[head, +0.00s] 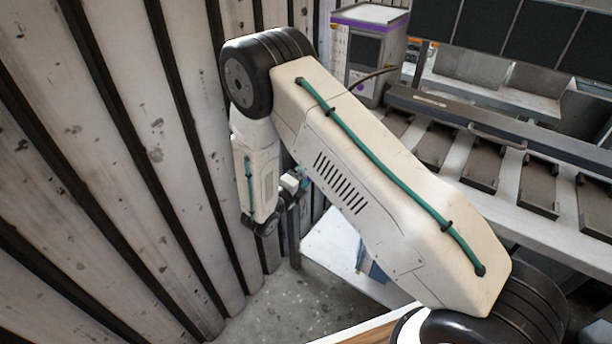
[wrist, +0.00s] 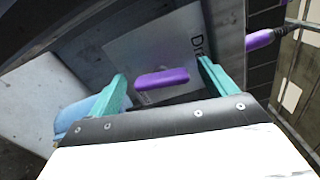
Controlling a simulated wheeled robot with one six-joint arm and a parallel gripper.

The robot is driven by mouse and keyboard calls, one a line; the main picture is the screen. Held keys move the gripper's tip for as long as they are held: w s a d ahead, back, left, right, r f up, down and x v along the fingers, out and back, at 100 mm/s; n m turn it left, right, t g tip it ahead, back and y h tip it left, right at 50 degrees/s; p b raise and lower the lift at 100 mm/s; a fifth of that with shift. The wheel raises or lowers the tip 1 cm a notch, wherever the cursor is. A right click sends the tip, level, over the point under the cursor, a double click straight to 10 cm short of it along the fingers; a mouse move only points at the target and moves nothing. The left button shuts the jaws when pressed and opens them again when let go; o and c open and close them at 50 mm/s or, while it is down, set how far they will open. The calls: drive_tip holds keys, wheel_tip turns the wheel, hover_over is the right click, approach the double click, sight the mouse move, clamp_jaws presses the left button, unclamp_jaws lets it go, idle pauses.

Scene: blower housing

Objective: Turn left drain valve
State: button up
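In the wrist view a purple valve handle (wrist: 162,79) lies roughly level across the picture in front of a grey plate (wrist: 128,52). The plate carries lettering that starts with "Dr"; the rest is cut off. My gripper (wrist: 162,70) is open, with one teal finger to the left of the handle and one to the right. Gaps show on both sides, so neither finger appears to touch it. How deep the handle sits between the fingers is unclear. In the head view my arm reaches down by the wall, and the handle and fingertips cannot be made out.
A second purple grip (wrist: 258,40) is at the right in the wrist view. A blue object (wrist: 75,110) lies left of my left finger. In the head view a ribbed wall (head: 120,150) stands close left of my arm, and a long metal bench (head: 500,180) is right.

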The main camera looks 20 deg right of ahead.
drive_tip(key=v, duration=0.8)
drive_tip(key=shift+d, duration=0.1)
idle(0.4)
